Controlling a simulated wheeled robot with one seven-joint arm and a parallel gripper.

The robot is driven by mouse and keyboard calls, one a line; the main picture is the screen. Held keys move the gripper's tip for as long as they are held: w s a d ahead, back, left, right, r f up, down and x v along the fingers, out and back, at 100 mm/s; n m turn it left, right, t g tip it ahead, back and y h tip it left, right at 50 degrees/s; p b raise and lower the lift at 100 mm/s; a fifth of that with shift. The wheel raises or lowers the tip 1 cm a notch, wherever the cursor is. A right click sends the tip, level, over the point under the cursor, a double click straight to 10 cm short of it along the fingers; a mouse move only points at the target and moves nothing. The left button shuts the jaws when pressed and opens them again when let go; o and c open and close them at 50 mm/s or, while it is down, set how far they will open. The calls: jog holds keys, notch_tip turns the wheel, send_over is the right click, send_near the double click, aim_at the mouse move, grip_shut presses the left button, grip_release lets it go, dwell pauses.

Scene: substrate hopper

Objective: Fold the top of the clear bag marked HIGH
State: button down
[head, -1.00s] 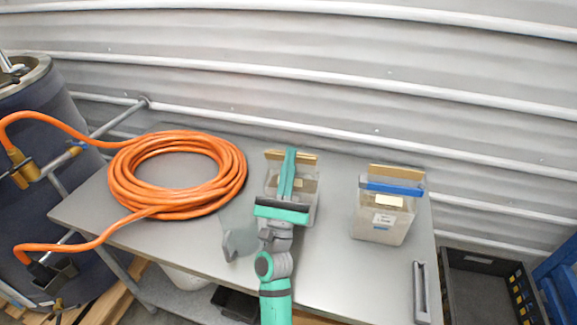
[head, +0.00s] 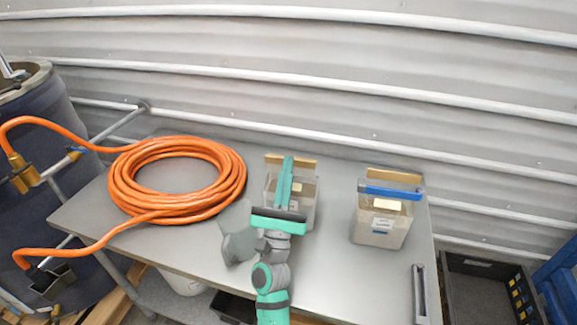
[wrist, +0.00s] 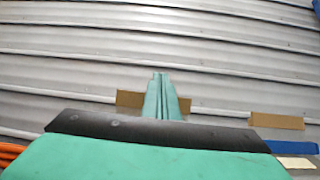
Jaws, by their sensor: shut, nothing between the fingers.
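Two clear bags with tan tops stand on the grey table. The middle bag (head: 305,212) is partly hidden by my gripper (head: 288,160). The right bag (head: 370,228) has a blue clip (head: 391,192) across its top and a small label; I cannot read the word on either bag. My gripper is shut, with its green fingers together over the middle bag's top. In the wrist view the fingers (wrist: 160,80) are in front of the middle bag's tan strip (wrist: 130,98); whether they touch it is unclear. The right bag's tan strip (wrist: 276,121) shows at right.
A coiled orange hose (head: 130,185) fills the table's left part and runs to a dark drum (head: 40,130). A grey handle-like bar (head: 420,293) is at the table's right edge. A black crate (head: 480,275) is beyond it. Corrugated wall (head: 300,60) stands behind.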

jog(key=s+a, duration=0.3)
jog(key=s, duration=0.8)
jog(key=a+f+n+g+y, duration=0.1)
jog(key=a+n+y, duration=0.45)
jog(key=n, duration=1.25)
jog(key=a+n+g+y, duration=0.1)
jog(key=a+n+y, duration=0.4)
jog(key=n, duration=1.2)
jog(key=s+d+f+n+g+h, duration=0.1)
jog(key=d+f+n+g+h, duration=0.1)
jog(key=d+n+h, duration=0.5)
jog(key=d+f+n+g+h, duration=0.2)
jog(key=d+n, duration=0.1)
jog(key=n, duration=0.9)
jog(key=x, duration=1.3)
jog(key=shift+w+d+r, duration=0.2)
jog(key=shift+w, duration=0.15)
